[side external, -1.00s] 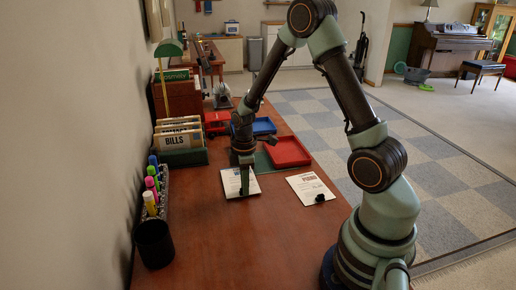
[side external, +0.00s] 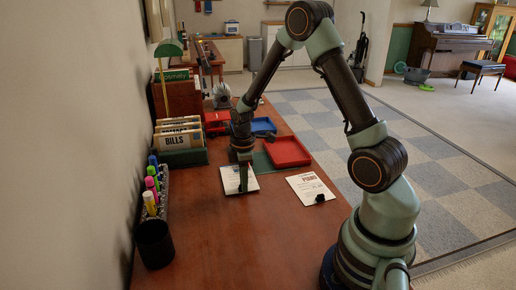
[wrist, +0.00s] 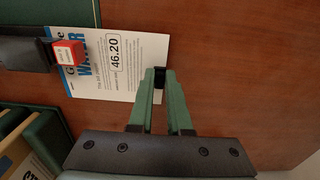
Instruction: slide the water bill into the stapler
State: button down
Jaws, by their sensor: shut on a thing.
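The water bill (wrist: 105,85) is a white sheet lying flat, with blue "WATER" print and 46.20 in a box. It also shows in the side view (side external: 229,181). My gripper (wrist: 158,74) is shut on the bill's near edge, and its fingertips (side external: 243,189) are low at the desk in the side view. A black body with a red block at its end, which looks like the stapler (wrist: 22,53), is at the left of the wrist view. The red block overlaps the bill's far edge from above. How deep the bill sits there is hidden. My arm hides this spot in the side view.
A piano flyer (side external: 307,185) with a small black object (side external: 320,198) lies to the right. Behind are a red tray (side external: 289,151), a blue tray (side external: 262,126) and a green mat (side external: 262,160). A bills file (side external: 181,157) stands left.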

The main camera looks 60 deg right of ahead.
jog(key=shift+c, duration=1.5)
grip_release()
jog(key=shift+r, duration=0.15)
jog(key=shift+r, duration=3.4)
